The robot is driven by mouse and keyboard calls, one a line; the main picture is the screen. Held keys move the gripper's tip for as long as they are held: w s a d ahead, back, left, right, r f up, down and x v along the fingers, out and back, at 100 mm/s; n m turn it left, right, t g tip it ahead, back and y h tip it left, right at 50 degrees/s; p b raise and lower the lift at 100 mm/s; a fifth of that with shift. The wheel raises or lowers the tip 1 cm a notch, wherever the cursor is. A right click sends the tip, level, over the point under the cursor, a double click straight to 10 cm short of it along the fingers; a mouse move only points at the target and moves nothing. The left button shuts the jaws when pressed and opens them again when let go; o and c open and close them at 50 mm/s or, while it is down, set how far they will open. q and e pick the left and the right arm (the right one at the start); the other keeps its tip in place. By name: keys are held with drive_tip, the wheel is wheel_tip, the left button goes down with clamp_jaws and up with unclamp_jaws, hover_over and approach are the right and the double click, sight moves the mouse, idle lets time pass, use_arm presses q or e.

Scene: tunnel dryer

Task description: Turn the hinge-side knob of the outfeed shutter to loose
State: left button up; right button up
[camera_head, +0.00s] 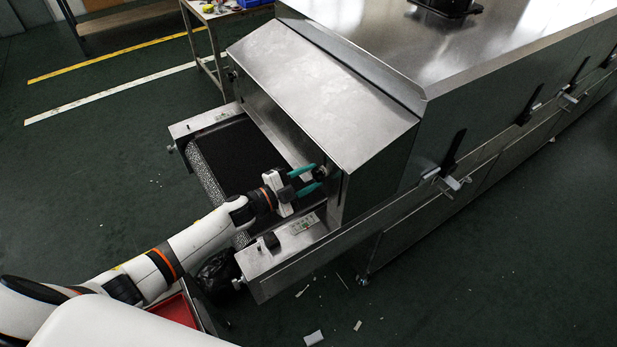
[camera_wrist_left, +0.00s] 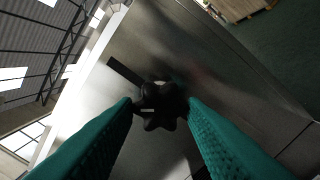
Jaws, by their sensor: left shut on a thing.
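A black star-shaped knob (camera_wrist_left: 160,105) is centred in the left wrist view, between my teal fingertips, with a small pale mark on its face. It also shows small and dark in the head view (camera_head: 321,173), at the near end of the steel hood (camera_head: 320,90) over the dryer's outfeed. My left gripper (camera_head: 312,179) has its teal fingers on both sides of the knob and is shut on it. Part of the knob is hidden by the fingers. I cannot read a loose or tight position. My right gripper is not in view.
The dark outfeed belt (camera_head: 228,155) runs under the hood, below my left wrist. A steel side rail (camera_head: 290,246) with a dark button lies close in front. A red tray (camera_head: 176,310) is near my arm. Small white scraps lie on the open green floor.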

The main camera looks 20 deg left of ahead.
use_arm(q)
drive_tip(key=o, duration=1)
drive_tip(key=shift+c, duration=0.2)
drive_tip(key=shift+a, duration=0.1)
drive_tip(key=b+v, duration=0.3)
drive_tip(key=v, duration=0.9)
drive_tip(key=shift+f, duration=0.1)
